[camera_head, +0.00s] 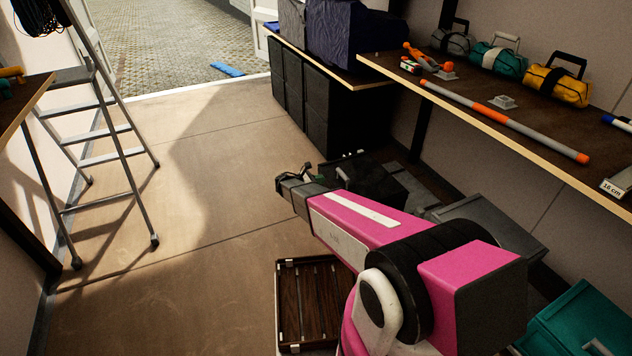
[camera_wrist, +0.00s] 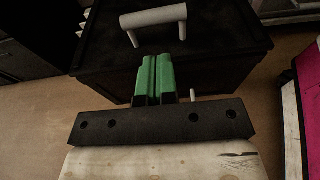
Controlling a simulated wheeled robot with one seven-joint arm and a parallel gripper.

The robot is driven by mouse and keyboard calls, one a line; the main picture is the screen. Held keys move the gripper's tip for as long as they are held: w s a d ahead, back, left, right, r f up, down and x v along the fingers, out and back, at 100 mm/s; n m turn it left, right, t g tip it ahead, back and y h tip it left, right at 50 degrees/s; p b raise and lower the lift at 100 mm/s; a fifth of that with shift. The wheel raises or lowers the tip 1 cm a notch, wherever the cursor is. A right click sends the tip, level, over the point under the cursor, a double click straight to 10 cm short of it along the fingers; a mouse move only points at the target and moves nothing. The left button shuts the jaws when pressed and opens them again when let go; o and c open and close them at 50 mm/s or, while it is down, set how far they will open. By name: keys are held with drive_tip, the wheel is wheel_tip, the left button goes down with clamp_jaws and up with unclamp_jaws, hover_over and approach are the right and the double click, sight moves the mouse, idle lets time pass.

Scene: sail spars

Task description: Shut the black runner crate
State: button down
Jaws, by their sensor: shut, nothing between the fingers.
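The black runner crate (camera_head: 375,182) is on the floor under the right-hand shelf and sticks out further into the aisle than the grey crate beside it. In the wrist view the black crate (camera_wrist: 215,62) fills the upper middle, with a pale grey handle (camera_wrist: 153,17) on it. My gripper (camera_head: 312,176) is at the crate's aisle side. In the wrist view its green fingers (camera_wrist: 157,78) are together, empty, in front of the crate and below the handle. I cannot tell whether they touch it. My arm hides part of the crate's near side in the head view.
A grey crate (camera_head: 490,222) and a teal crate (camera_head: 575,322) stand nearer under the shelf (camera_head: 540,135). A slatted wooden tray (camera_head: 312,300) is below my arm. A stepladder (camera_head: 105,140) stands at left. The aisle floor (camera_head: 170,220) is clear.

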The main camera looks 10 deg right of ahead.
sight(342, 176)
drive_tip(key=x, duration=0.9)
drive_tip(key=shift+w+d, duration=0.1)
drive_tip(key=shift+d, duration=0.05)
drive_tip(key=r+x, duration=0.3)
drive_tip(key=x, duration=1.2)
drive_tip(key=d+r+x, duration=0.1)
drive_tip(key=r+x, duration=0.2)
drive_tip(key=x, duration=1.2)
drive_tip(key=shift+w+d, duration=0.25)
drive_tip(key=shift+f, duration=0.1)
